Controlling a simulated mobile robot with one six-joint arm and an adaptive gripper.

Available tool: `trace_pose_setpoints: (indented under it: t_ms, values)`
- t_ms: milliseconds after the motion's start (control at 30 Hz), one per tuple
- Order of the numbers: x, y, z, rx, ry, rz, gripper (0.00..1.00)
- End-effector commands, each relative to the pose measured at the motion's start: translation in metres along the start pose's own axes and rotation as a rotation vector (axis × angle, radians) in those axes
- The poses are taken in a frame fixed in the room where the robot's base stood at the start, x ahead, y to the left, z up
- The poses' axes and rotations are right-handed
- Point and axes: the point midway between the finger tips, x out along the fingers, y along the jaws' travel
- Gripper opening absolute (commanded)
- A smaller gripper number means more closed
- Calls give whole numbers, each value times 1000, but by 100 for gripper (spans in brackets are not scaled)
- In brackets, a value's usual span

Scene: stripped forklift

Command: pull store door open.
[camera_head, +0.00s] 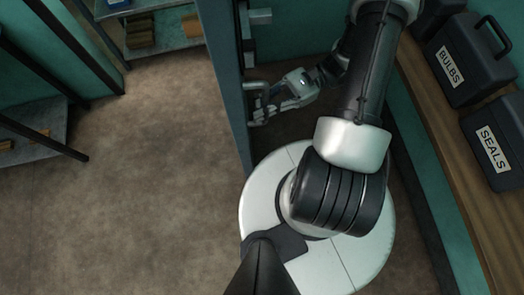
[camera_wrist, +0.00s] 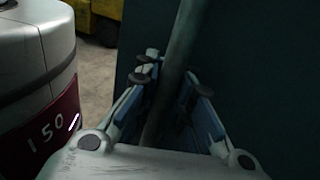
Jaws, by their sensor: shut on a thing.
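The store door (camera_head: 226,90) is a dark teal panel seen nearly edge-on from above in the head view, standing out into the room. In the wrist view its dark face (camera_wrist: 255,60) fills the right side. The door's handle (camera_wrist: 182,45) is a grey upright bar running down between my fingers. My gripper (camera_head: 262,106) is beside the door's right face, shut on the handle. In the wrist view the blue-padded fingers of my gripper (camera_wrist: 168,100) are on both sides of the bar. The handle's lower end is hidden by my gripper.
A wooden shelf (camera_head: 450,150) on the right bears black cases marked BULBS (camera_head: 463,62) and SEALS (camera_head: 499,145). Metal shelving (camera_head: 165,35) stands at upper left, another shelf (camera_head: 35,135) at far left. The floor (camera_head: 140,190) left of the door is clear. Something yellow (camera_wrist: 104,8) shows behind.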

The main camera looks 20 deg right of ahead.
Motion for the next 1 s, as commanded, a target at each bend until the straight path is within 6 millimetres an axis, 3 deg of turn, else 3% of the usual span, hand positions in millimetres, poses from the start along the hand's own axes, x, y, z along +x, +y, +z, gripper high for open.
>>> trace_pose_setpoints:
  t_ms: [33,67,100,433,1000]
  values:
    - [4,12,7,8,-25,33,0]
    - [4,12,7,9,-25,33,0]
    - [4,12,7,9,-25,32,12]
    - [3,11,6,8,-20,32,34]
    - [1,10,4,7,-12,30,35]
